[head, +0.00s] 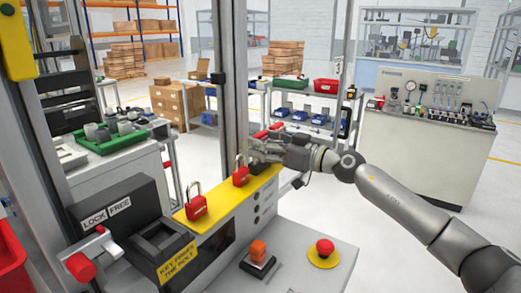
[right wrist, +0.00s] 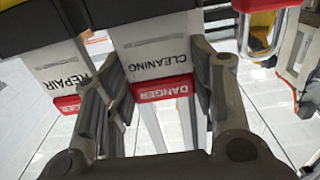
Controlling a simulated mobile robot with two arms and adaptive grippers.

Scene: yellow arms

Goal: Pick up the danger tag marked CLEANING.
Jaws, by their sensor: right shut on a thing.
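The danger tag marked CLEANING (right wrist: 158,52) is white with a red DANGER band, and it sits between the fingers of my right gripper in the right wrist view. My right gripper (right wrist: 160,75) is shut on this tag, with one finger at each side. The tag's upper end meets a dark edge. In the head view my right gripper (head: 262,152) reaches in from the right to the far end of the yellow ledge, and I cannot make out the tag there. My left gripper is not in view.
A tag marked REPAIR (right wrist: 67,72) hangs close beside my gripper's left finger. Red padlocks (head: 196,205) stand on the yellow ledge (head: 222,208). A red mushroom button (head: 325,248) and an orange switch (head: 258,250) are on the front panel. Open floor lies to the right.

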